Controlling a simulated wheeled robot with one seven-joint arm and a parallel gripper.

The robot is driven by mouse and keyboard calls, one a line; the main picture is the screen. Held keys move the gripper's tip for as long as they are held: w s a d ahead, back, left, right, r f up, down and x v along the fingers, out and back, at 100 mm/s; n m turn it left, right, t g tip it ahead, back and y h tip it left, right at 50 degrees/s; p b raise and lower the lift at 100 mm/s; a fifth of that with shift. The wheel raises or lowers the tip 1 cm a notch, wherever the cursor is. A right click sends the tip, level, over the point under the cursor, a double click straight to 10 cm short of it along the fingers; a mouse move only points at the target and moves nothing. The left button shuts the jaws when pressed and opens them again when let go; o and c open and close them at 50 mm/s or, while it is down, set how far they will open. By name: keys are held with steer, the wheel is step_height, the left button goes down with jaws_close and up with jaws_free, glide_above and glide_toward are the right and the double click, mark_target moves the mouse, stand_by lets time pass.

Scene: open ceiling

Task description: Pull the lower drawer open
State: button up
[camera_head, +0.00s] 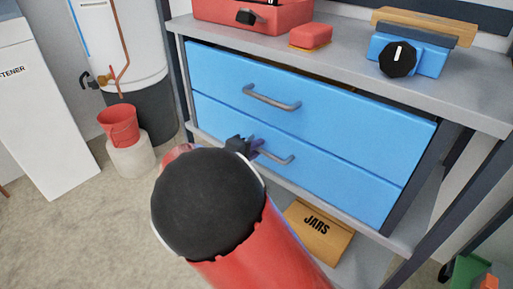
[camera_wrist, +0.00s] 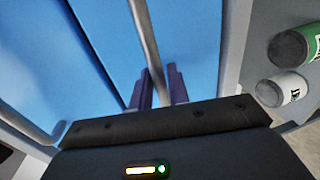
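The blue lower drawer (camera_head: 340,185) sits under the upper drawer (camera_head: 340,120) in a grey-framed bench. Its front looks flush with the upper one. Its grey bar handle (camera_head: 277,155) shows right of my gripper (camera_head: 249,147), which is at the handle's left part, partly hidden by my wrist. In the wrist view, the handle (camera_wrist: 148,45) runs down between the two dark fingers of my gripper (camera_wrist: 159,88). The fingers stand close on either side of the bar and look shut on it. The blue drawer front (camera_wrist: 105,35) lies behind them.
A shelf below holds a box marked JARS (camera_head: 318,228). The bench top (camera_head: 345,55) carries a red toolbox (camera_head: 215,12) and a blue device (camera_head: 425,58). Two cans (camera_wrist: 290,65) show at right in the wrist view.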

steer(key=shift+w+d, duration=0.1)
jaws_close()
steer(key=f+v, duration=0.3)
steer(key=v, duration=1.1)
steer(key=s+f+v, duration=0.1)
steer(key=f+v, duration=0.2)
steer(key=v, duration=1.1)
steer(key=shift+s+a+b, duration=0.25)
steer(key=shift+a+b, duration=0.15)
steer(key=shift+a, duration=0.1)
jaws_free()
